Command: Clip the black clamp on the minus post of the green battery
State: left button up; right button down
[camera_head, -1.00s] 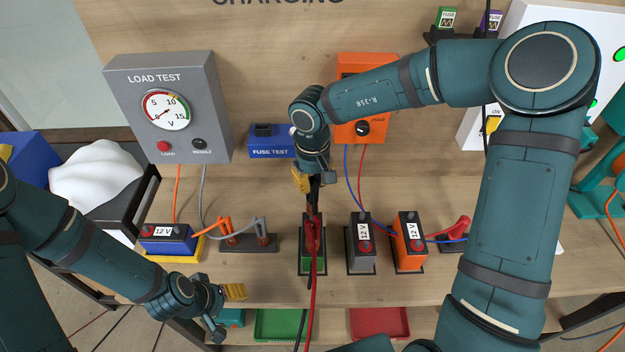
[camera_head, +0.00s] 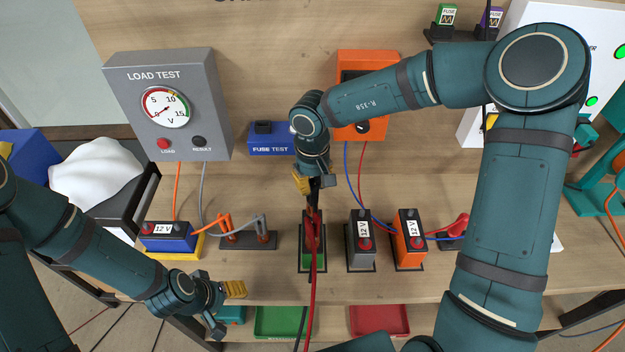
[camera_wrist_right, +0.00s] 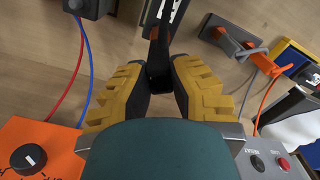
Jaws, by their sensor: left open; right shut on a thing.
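The green battery (camera_head: 313,260) stands upright in a dark holder on the bench, and a red clamp (camera_head: 312,232) with a red cable lies over its top. My right gripper (camera_head: 314,184) is shut on the black clamp (camera_head: 314,196) just behind the battery. In the right wrist view the black clamp (camera_wrist_right: 159,72) sits between the yellow fingers, its metal jaws pointing away toward the battery. The minus post is hidden in the head view, and I cannot tell whether the clamp touches it. My left gripper (camera_head: 228,306) is open and empty near the bench's front edge.
A grey battery (camera_head: 360,250) and an orange battery (camera_head: 408,245) stand to the right. A blue battery (camera_head: 170,240) and a post block (camera_head: 245,241) stand to the left. The load tester (camera_head: 165,105) and orange charger (camera_head: 365,65) are behind. Blue and red wires run close by.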

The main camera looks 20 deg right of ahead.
jog(key=shift+f, duration=0.95)
jog(key=c, duration=0.9)
grip_release()
notch_tip(320, 180, up, 12)
jog(key=shift+r, duration=0.1)
